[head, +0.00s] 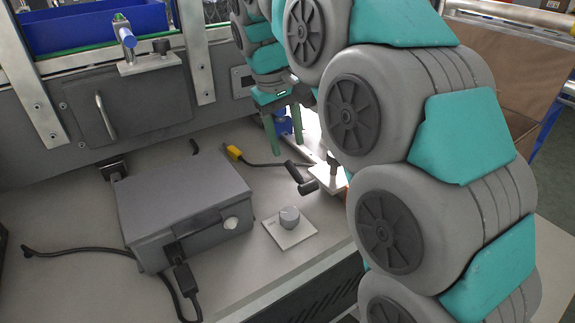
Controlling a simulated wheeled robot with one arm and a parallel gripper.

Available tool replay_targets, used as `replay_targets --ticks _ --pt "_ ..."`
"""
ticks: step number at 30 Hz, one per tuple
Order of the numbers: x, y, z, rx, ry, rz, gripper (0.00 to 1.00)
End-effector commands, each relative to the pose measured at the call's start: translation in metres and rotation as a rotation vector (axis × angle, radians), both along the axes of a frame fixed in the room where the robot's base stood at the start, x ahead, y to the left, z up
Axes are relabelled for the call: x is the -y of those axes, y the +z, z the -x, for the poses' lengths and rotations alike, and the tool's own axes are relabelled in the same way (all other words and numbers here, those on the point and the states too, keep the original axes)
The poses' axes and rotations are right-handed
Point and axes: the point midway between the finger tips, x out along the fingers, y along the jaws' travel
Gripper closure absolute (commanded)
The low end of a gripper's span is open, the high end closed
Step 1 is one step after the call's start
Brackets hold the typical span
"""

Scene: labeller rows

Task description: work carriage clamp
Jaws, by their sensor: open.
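My gripper (287,142) hangs pointing down over the right part of the bench, its two green fingers apart with nothing seen held between them. A small blue part (283,126) shows behind and between the fingers; I cannot tell whether they touch it. A black-handled lever (301,178) stands on a pale plate just below and right of the fingers, partly hidden by my arm. I cannot tell for sure which of these is the carriage clamp.
A grey box (185,198) with cables stands on the bench at left. A grey knob (289,217) sits on a square plate at the front. A yellow-ended cable (235,153) lies near the gripper. A blue-handled fitting (125,33) and blue bin (90,25) are up at left.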

Motion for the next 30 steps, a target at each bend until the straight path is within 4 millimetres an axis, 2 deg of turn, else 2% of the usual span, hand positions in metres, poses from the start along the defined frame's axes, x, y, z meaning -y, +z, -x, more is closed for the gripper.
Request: replay_targets --ticks 8,21,30 --pt "0.002 -0.015 -0.002 0.001 0.001 0.0 0.47" --pt "0.011 -0.071 -0.007 0.0 0.001 0.0 0.47" --pt "0.012 -0.076 -0.007 0.0 0.0 0.0 0.47"
